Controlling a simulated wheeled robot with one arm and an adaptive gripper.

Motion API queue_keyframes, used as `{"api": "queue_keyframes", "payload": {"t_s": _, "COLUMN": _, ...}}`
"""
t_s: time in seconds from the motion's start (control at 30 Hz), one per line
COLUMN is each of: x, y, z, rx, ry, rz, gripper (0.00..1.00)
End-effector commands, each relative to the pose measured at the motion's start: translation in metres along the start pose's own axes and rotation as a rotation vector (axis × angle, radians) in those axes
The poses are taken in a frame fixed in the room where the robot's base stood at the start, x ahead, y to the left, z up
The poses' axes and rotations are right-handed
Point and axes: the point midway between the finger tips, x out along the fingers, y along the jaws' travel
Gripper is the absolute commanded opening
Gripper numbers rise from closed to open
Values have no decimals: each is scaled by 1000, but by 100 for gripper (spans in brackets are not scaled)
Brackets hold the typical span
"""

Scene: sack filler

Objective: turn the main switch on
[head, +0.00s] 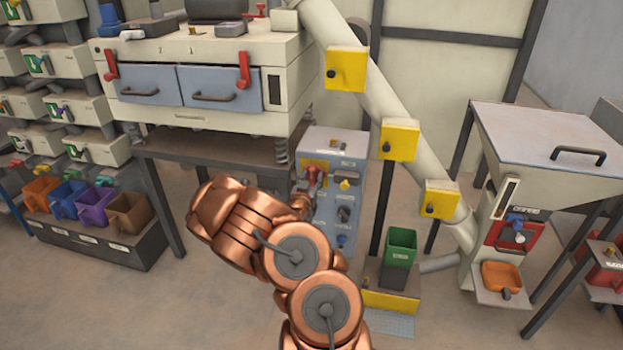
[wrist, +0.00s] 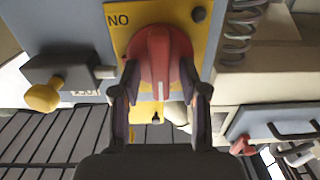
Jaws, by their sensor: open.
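The main switch is a red rotary knob (wrist: 158,58) on a yellow plate (wrist: 205,38) in the wrist view. The plate bears letters reading "NO" as pictured, near its upper left corner. In the head view the red knob (head: 313,174) sits at the upper left of the grey control panel (head: 330,215). My gripper (wrist: 160,82) is open, with one finger on each side of the knob. Whether the fingers touch it I cannot tell. In the head view my copper arm hides most of the gripper and the panel's lower left.
A yellow knob (wrist: 42,97) on a dark block sits beside the plate in the wrist view. The sifter's coil spring (wrist: 238,30) is close on the other side. In the head view a green bin (head: 400,246) stands right of the panel.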

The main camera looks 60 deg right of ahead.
Motion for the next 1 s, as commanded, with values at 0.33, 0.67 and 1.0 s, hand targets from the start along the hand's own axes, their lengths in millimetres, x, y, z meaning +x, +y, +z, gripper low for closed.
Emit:
{"api": "queue_keyframes", "payload": {"t_s": 0.33, "x": 0, "y": 0, "z": 0, "rx": 0, "ry": 0, "rz": 0, "gripper": 30}}
{"api": "queue_keyframes", "payload": {"t_s": 0.67, "x": 0, "y": 0, "z": 0, "rx": 1, "ry": 0, "rz": 0, "gripper": 0}}
{"api": "queue_keyframes", "payload": {"t_s": 1.0, "x": 0, "y": 0, "z": 0, "rx": 10, "ry": 1, "rz": 2, "gripper": 0}}
